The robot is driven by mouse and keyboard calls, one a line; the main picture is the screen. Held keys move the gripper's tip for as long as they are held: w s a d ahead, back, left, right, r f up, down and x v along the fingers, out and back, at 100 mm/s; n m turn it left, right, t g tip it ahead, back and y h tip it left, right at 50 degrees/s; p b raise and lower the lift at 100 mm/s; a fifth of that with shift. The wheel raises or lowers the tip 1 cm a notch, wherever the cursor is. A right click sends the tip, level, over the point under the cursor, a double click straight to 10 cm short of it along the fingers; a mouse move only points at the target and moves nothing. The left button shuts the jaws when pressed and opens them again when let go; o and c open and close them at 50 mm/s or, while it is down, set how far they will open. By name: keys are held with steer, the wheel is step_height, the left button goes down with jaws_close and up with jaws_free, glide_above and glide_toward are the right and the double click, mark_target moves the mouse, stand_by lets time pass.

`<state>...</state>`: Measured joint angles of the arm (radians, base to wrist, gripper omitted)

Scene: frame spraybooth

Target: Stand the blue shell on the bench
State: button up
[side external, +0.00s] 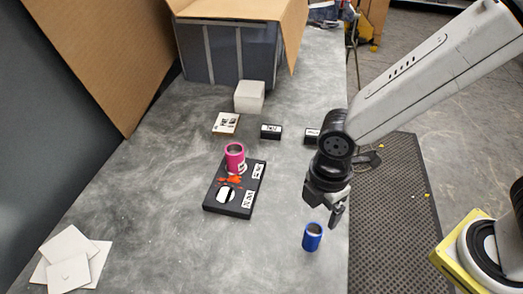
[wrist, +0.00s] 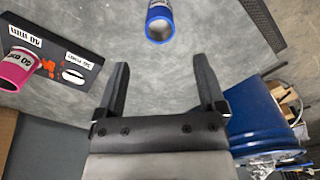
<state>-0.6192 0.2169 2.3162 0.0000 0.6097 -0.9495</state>
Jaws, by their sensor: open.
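The blue shell (side external: 312,237) is a short open tube standing upright on the grey bench (side external: 150,215), near its right edge. It also shows in the wrist view (wrist: 160,22), at the top centre, past my fingertips. My gripper (side external: 336,213) is open and empty, above and slightly to the right of the shell in the side view. In the wrist view my two fingers (wrist: 162,72) are spread wide with bare bench between them, and the shell is apart from them.
A pink shell (side external: 235,157) stands at one end of a black labelled holder (side external: 233,206), whose other spot shows white. Beyond are small label blocks (side external: 270,131), a white block (side external: 249,96) and a cardboard-lined box (side external: 228,55). White tiles (side external: 72,250) lie front left. Bench around the blue shell is clear.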

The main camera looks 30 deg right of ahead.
steer(key=shift+d+r, duration=0.1)
stand_by(0.6)
steer(key=w+d+r+m+t, duration=0.1)
steer(key=w+d+m+t, duration=0.1)
steer(key=d+m, duration=1.6)
steer(key=shift+w+t, duration=0.25)
steer(key=shift+t, duration=0.05)
